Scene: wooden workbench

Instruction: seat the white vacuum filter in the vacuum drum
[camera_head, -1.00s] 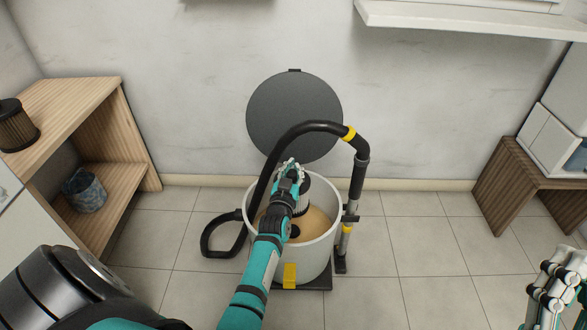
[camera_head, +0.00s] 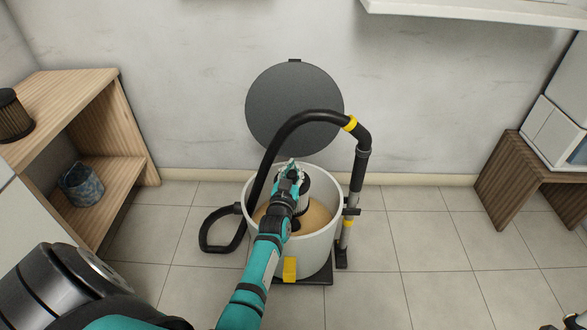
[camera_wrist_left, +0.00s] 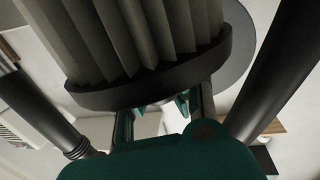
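The vacuum drum (camera_head: 331,246) is a round white tub on the floor, with tan contents inside. The white vacuum filter (camera_head: 303,205) is upright inside the drum opening, with pale pleats and a dark end cap. In the left wrist view its pleats (camera_wrist_left: 150,35) and black rim (camera_wrist_left: 160,85) fill the upper middle. My left gripper (camera_head: 289,172) is at the filter's top and appears shut on it; the finger contact is partly hidden. Only a sliver of my right gripper (camera_head: 570,323) shows at the bottom right edge.
A black hose (camera_head: 296,121) arches over the drum to a tube (camera_head: 358,170) at its right side. The round grey lid (camera_head: 294,108) stands behind. Floor at right is clear.

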